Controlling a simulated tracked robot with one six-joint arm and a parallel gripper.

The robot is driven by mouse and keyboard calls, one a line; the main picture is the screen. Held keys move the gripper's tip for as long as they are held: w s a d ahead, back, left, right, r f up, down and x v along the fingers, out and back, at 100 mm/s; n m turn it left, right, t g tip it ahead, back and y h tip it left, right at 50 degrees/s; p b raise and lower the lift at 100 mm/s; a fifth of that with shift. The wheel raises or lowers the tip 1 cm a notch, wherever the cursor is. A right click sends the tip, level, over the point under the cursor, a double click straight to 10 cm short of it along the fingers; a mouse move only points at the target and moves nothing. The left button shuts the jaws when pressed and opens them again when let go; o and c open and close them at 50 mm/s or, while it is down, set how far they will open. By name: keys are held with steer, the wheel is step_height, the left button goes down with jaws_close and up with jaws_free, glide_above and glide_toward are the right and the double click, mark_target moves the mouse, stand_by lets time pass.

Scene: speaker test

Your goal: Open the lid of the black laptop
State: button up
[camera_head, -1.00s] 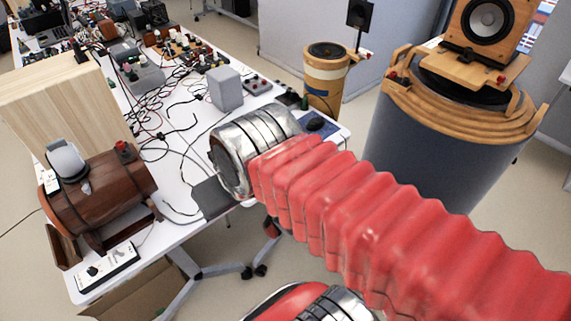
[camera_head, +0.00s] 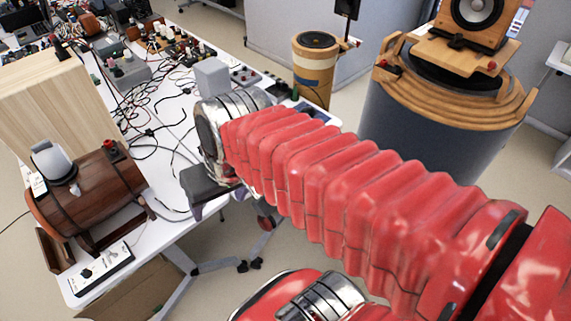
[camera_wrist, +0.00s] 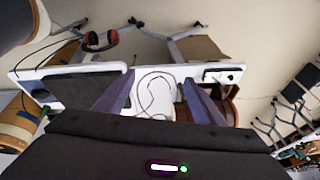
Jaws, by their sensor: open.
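In the wrist view a dark flat slab (camera_wrist: 82,92), which looks like the closed black laptop, lies on the white table, left of my gripper (camera_wrist: 159,77). In the head view this slab is hidden behind my red arm. My gripper's two purple fingers are spread apart with nothing between them. They sit above the table and do not touch the slab. In the head view my gripper (camera_head: 217,203) is near the table's front edge, partly covered by my arm.
A wooden barrel (camera_head: 92,190) and a white control box (camera_head: 99,272) stand left of my gripper. Loose cables cross the white table (camera_head: 165,172). A large drum (camera_head: 420,135) with a speaker stands right. Red headphones (camera_wrist: 101,41) show beyond the table edge.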

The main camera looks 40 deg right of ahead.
steer(key=shift+o, duration=0.2)
steer(key=f+m+g+y, duration=0.1)
steer(key=f, duration=0.1)
steer(key=f+m+g+y, duration=0.1)
steer(key=f+m+y, duration=0.1)
steer(key=f+m, duration=0.1)
steer(key=shift+w+d+f+g, duration=0.25)
steer(key=shift+d+f+g, duration=0.1)
steer(key=shift+g, duration=0.05)
steer(key=w+d+f+m+t+y, duration=0.35)
steer(key=d+f+m+t, duration=0.3)
steer(key=d+m, duration=0.35)
steer(key=w+d+f+m+t+y, duration=0.2)
steer(key=w+d+f+m+t, duration=0.2)
steer(key=d+f+m+t, duration=0.4)
steer(key=s+d+f+m+t+h, duration=0.1)
steer(key=s+d+f+m+h, duration=0.1)
steer(key=d+m, duration=0.4)
steer(key=s+d+f+m+t+h, duration=0.1)
steer(key=s+d+f+m+h, duration=0.2)
steer(key=d+f+m+h, duration=0.2)
steer(key=shift+s+d+f+m+h, duration=0.3)
steer(key=shift+d+m+h, duration=0.3)
steer(key=shift+d+h, duration=0.4)
steer(key=shift+r, duration=0.1)
steer(key=w, duration=1.3)
steer(key=shift+w+a, duration=0.2)
steer(key=shift+w, duration=0.2)
